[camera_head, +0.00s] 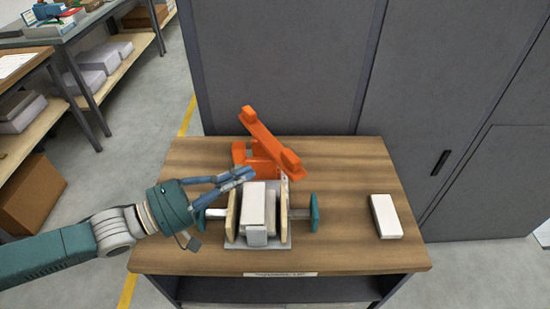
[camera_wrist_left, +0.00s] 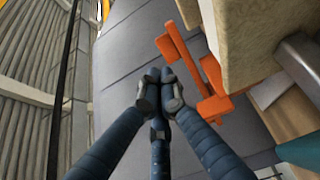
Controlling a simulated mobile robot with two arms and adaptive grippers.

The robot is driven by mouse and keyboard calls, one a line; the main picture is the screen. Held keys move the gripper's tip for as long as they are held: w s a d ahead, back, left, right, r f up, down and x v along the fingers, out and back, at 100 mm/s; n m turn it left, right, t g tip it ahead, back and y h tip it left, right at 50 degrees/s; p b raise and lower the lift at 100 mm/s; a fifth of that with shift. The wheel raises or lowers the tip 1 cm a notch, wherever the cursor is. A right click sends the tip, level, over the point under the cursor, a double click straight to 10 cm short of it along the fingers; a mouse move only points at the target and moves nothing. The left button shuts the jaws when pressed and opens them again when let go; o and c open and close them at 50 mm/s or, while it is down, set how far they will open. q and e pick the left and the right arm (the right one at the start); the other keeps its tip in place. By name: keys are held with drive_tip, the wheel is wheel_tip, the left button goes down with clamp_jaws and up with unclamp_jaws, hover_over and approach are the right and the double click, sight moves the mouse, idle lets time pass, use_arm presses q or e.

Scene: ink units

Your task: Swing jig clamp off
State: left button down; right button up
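The orange jig clamp (camera_head: 270,140) is at the back of the jig, its arm slanting from upper left to lower right. In the left wrist view the orange clamp (camera_wrist_left: 180,58) shows beyond the fingers, to the right. The jig has a grey base plate (camera_head: 258,245), upright tan side plates (camera_head: 232,212) and a pale block (camera_head: 252,205) between them. My left gripper (camera_head: 248,172) is above the jig's back left, in front of the clamp. In the left wrist view its fingertips (camera_wrist_left: 160,88) are together, with nothing visible between them. My right gripper is not in view.
A white block (camera_head: 385,216) lies on the right of the wooden table (camera_head: 350,245). Grey cabinets (camera_head: 285,65) stand close behind. The table between jig and white block is clear.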

sight(275, 161)
use_arm(q)
drive_tip(key=p+x, duration=0.1)
drive_tip(key=x, duration=0.6)
drive_tip(key=shift+w+d+r, duration=0.1)
drive_tip(key=shift+d, duration=0.1)
drive_tip(key=shift+w+d+p, duration=0.25)
drive_tip(key=shift+d+p, duration=0.05)
drive_tip(key=shift+d, duration=0.05)
drive_tip(key=shift+d+n+t, duration=0.15)
drive_tip(key=shift+n+t, duration=0.15)
